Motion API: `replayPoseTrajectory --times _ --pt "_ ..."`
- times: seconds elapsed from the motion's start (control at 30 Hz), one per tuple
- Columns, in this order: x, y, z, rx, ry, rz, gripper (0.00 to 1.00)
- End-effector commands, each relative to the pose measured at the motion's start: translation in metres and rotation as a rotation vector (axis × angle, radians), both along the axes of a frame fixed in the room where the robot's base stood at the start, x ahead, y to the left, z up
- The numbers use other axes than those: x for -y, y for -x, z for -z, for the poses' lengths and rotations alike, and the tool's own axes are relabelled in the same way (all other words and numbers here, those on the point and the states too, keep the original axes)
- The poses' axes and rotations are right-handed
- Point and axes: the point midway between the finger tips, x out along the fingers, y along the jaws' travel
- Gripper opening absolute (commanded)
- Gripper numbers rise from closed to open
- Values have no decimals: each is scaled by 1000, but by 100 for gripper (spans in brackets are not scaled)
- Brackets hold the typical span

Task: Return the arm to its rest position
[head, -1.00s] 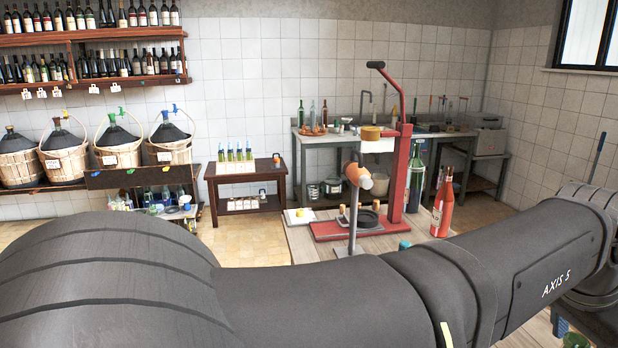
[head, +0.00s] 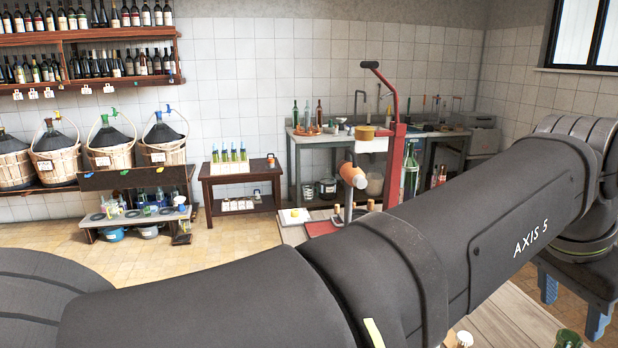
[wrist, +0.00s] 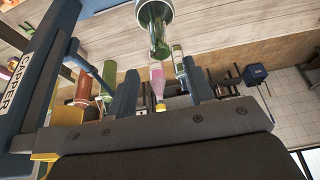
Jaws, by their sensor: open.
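My dark grey arm (head: 400,240), lettered AXIS 5, stretches across the lower part of the head view and bends down at the right. My gripper (head: 572,303) hangs at the right edge of the head view, its blue fingers apart and pointing down. In the wrist view my gripper (wrist: 160,88) also shows with its fingers spread. I see nothing held between them. Several bottles show beyond the fingers there, including a clear one with pink contents (wrist: 157,80). The arm hides much of the near wooden table.
A red corking stand (head: 397,165) is behind my arm. A green bottle top (head: 568,339) shows below my gripper, on the near table (head: 510,320). Basketed demijohns (head: 110,145) line the left wall; a low bench (head: 135,217) stands before them. Floor is clear at centre left.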

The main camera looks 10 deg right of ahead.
Motion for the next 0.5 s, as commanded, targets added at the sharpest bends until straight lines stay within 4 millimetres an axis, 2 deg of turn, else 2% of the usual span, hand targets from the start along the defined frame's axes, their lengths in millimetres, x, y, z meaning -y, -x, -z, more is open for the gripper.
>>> replayPoseTrajectory --times 0.07,0.5 --pt "-6 0 -16 1 3 -1 48" --pt "28 0 69 -1 -5 -1 48"
